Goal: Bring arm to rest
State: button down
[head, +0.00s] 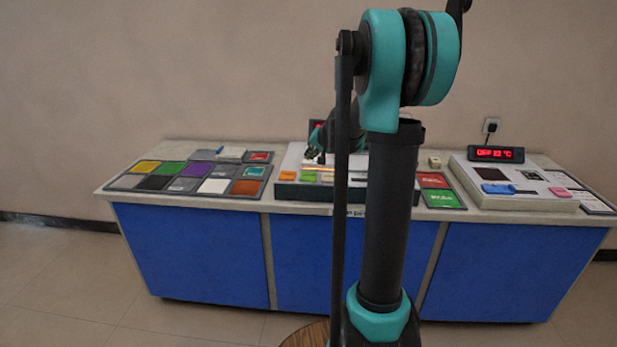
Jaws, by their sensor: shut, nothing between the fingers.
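My gripper (316,152) shows small and dark in the head view, above the grey-white panel (291,160) in the middle of the counter. It is shut and I see nothing held in it. My own teal and black arm stands large in the foreground and hides part of the panel and the counter behind it. Whether the fingertips touch anything below cannot be told at this size.
The long counter (460,217) has blue fronts. A tray of coloured tiles (125,182) lies at left. Red and green cards (439,190) lie right of the arm. A white device (480,178) and a red-lit display (495,154) stand at right. Floor at left is clear.

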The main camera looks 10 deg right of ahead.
dwell(0.4)
jog(key=s+a+f+n+g+h, duration=0.1)
jog(key=s+f, duration=0.4)
jog(key=s, duration=0.7)
jog(key=s+a+f+n+g+h, duration=0.1)
jog(key=s+f, duration=0.4)
jog(key=s, duration=0.8)
jog(key=s+a+f+n+g, duration=0.1)
jog(key=s+f, duration=0.4)
jog(key=s, duration=0.8)
jog(key=shift+s+a+f+n+g+h, duration=0.25)
jog(key=shift+a+n+g+h, duration=0.15)
jog(key=shift+n+g, duration=0.6)
